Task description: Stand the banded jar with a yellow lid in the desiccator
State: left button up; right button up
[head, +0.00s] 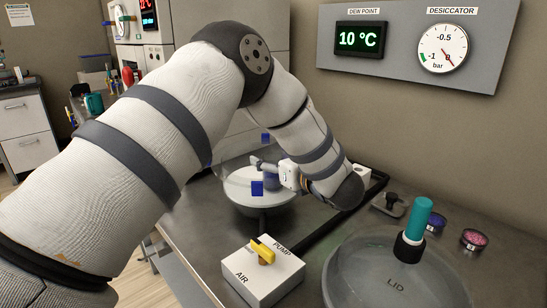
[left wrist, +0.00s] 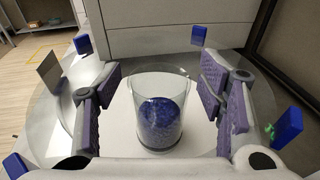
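The desiccator bowl (head: 262,212) stands open on the bench, with small blue blocks around its clear rim. My left arm reaches over the bench to it. My left gripper (head: 268,170) is open over the bowl; in the left wrist view its purple-padded fingers (left wrist: 160,85) are spread on either side of a clear glass vessel (left wrist: 160,122) with blue contents, which stands on the white floor inside. I see no gap closed on either side of the glass. I cannot make out a banded jar with a yellow lid in either view. My right gripper is out of view.
The clear lid (head: 395,283) with a teal knob lies on the bench at front right. A white valve box (head: 262,285) with a yellow handle stands in front of the bowl. Two small dishes (head: 474,239) lie right. The gauge panel (head: 488,70) is on the wall.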

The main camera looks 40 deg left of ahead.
pick_arm(q)
jog(key=shift+d+r, duration=0.2)
jog(key=shift+d, duration=0.1)
jog(key=v, duration=1.1)
jog(key=shift+s+d, duration=0.15)
jog(key=shift+s, duration=0.1)
jog(key=shift+f, duration=0.1)
